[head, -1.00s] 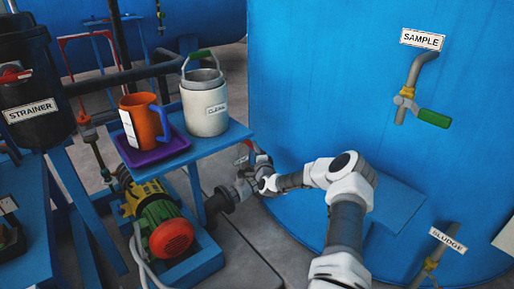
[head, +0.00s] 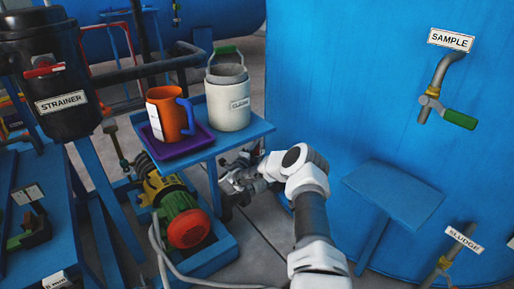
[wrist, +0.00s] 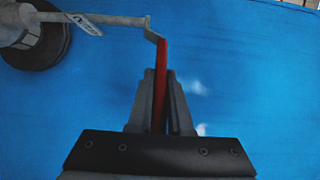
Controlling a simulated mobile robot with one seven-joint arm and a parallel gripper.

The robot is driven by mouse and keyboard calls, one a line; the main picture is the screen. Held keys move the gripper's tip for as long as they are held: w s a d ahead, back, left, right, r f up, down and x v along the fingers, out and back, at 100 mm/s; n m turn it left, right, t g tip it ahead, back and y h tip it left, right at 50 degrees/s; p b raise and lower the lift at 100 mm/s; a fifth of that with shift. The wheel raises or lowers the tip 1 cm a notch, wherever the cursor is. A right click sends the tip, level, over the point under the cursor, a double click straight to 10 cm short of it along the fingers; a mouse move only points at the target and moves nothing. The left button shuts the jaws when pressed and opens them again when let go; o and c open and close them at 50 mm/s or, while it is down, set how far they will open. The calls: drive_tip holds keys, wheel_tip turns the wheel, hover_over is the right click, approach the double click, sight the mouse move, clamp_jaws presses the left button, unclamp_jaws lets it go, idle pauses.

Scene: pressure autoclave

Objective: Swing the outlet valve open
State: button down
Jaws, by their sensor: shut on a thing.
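The outlet valve's red lever handle (wrist: 162,58) stands between my gripper's fingers (wrist: 161,76) in the wrist view. The gripper is shut on it. The handle joins a cranked grey lever arm (wrist: 118,20) that runs left toward a pale valve body and dark round flange (wrist: 38,45) at the upper left. A small tag hangs by the lever; its text is too small to read. In the head view my gripper (head: 240,180) is low beside the tank, under the edge of the small table, and the handle cannot be made out there.
The blue tank (head: 350,100) fills the right side. A small blue table (head: 258,130) holds a white jug (head: 228,100) and an orange mug (head: 168,118) on a purple tray, close above my gripper. A pump (head: 180,210) stands left of it. A blue ledge (head: 395,193) juts from the tank.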

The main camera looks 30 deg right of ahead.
drive_tip(key=shift+w+a, duration=0.15)
drive_tip(key=shift+a, duration=0.1)
drive_tip(key=c, duration=0.8)
unclamp_jaws()
drive_tip(key=shift+c, duration=0.2)
drive_tip(key=p+v, duration=0.5)
drive_tip(key=v, duration=1.2)
drive_tip(key=shift+a, duration=0.3)
